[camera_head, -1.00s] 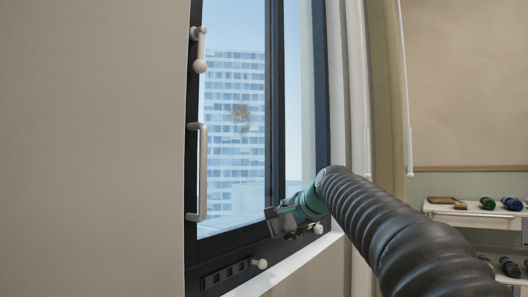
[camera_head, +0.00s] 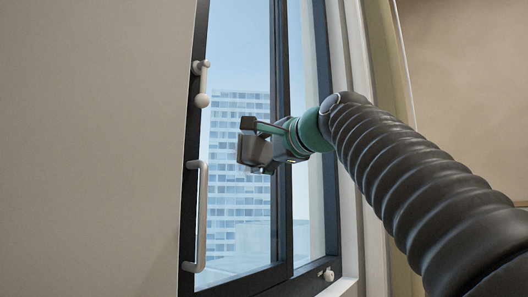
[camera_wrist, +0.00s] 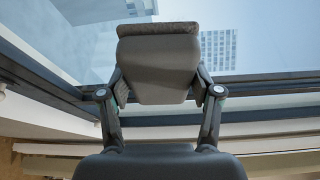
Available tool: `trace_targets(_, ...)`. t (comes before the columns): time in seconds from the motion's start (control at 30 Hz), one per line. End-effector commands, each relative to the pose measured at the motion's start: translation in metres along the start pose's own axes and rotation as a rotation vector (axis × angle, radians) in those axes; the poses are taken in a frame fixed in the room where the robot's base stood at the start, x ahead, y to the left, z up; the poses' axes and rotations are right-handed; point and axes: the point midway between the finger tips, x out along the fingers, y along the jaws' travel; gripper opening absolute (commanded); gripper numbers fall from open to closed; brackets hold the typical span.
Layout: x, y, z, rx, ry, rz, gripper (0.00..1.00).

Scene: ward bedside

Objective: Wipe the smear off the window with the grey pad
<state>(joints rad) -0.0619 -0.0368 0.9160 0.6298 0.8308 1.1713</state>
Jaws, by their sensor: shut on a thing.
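The window (camera_head: 232,60) is a tall pane in a dark frame, with a pale building behind the glass. My gripper (camera_head: 262,148) is in front of the middle of the pane in the head view. It is shut on the grey pad (camera_head: 252,151), and the pad also shows between the two fingers in the wrist view (camera_wrist: 158,68). The pad's broad face fills the middle there, with a rough darker edge at its far end. I cannot tell whether the pad touches the glass. The smear is not visible; my gripper and the pad cover part of the pane.
A white lever handle (camera_head: 202,85) and a long white pull bar (camera_head: 200,215) stand out from the frame left of the pane. A dark upright (camera_head: 282,220) divides the window to the right. A small latch (camera_head: 327,274) sits at the bottom right.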

Motion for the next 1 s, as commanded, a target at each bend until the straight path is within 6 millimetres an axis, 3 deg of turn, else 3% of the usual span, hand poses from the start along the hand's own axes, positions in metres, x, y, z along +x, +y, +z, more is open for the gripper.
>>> trace_targets(0.43, 0.038, 0.000, 0.017, -0.001, -0.003, 0.001, 0.36)
trace_targets(1.0, 0.044, 0.000, 0.021, -0.002, -0.004, 0.000, 0.36)
